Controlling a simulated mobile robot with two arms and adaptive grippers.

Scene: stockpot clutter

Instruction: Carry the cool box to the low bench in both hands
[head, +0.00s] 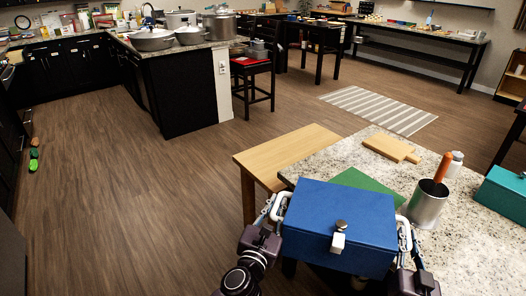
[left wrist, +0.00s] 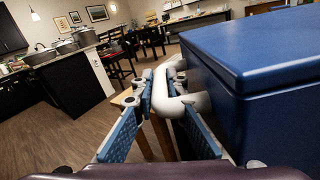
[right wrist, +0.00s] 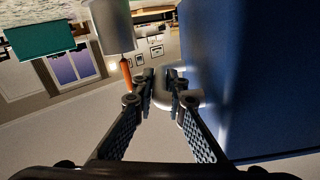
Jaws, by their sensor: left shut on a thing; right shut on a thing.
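The cool box (head: 340,215) is a blue box with a closed lid, a light front latch and a white handle on each side. It is in front of me at the near edge of the granite counter. My left gripper (head: 274,210) is shut on its left handle (left wrist: 183,104). My right gripper (head: 405,238) is shut on its right handle (right wrist: 186,97). The box looks about level; its underside is hidden, so I cannot tell its height. The low bench (head: 278,152), light wood, stands beyond the box to the left, against the counter.
The granite counter (head: 465,235) holds a green board (head: 362,183), a wooden board (head: 390,148), a metal canister (head: 427,205) with an orange-handled tool, a white-capped jar (head: 455,164) and a teal box (head: 503,194).

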